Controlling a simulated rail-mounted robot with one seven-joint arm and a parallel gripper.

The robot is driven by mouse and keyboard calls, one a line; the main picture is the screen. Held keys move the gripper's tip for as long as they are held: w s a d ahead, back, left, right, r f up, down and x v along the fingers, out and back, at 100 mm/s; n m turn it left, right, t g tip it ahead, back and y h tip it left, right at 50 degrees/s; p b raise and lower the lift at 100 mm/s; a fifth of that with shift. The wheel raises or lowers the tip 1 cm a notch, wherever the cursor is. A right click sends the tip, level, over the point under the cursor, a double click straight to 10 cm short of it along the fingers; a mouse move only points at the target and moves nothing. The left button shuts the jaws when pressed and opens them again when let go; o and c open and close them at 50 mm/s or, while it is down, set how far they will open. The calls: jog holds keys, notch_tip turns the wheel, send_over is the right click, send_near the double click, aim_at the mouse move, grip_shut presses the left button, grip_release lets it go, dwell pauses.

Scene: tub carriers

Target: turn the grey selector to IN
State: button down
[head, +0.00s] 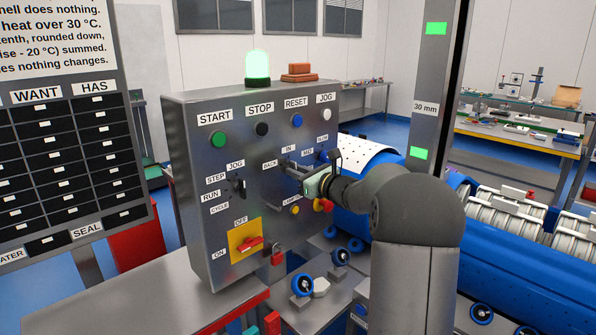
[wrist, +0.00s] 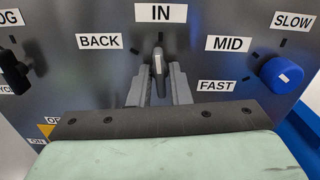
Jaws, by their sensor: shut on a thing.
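The grey selector (wrist: 158,72) is on the control panel in the wrist view, between my two fingers. Its pointer with a white mark stands close to upright, towards the IN label (wrist: 160,12) above it. The BACK label (wrist: 100,41) is to its upper left. My gripper (wrist: 158,88) is shut on the selector, one grey finger on each side. In the head view my gripper (head: 300,178) reaches the panel (head: 200,125) from the right and hides the selector there.
A blue selector (wrist: 283,75) with SLOW, MID and FAST labels is close on the right. A black selector (wrist: 14,66) is on the left. In the head view, push buttons run along the panel's top and a green lamp (head: 258,68) glows above.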

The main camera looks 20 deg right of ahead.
jog(key=shift+m, duration=0.6)
jog(key=c, duration=1.4)
grip_release()
jog(key=shift+o, duration=0.2)
jog(key=b+v, duration=0.3)
jog(key=v, duration=1.4)
jog(key=shift+s+b, duration=0.25)
jog(key=shift+b, duration=0.15)
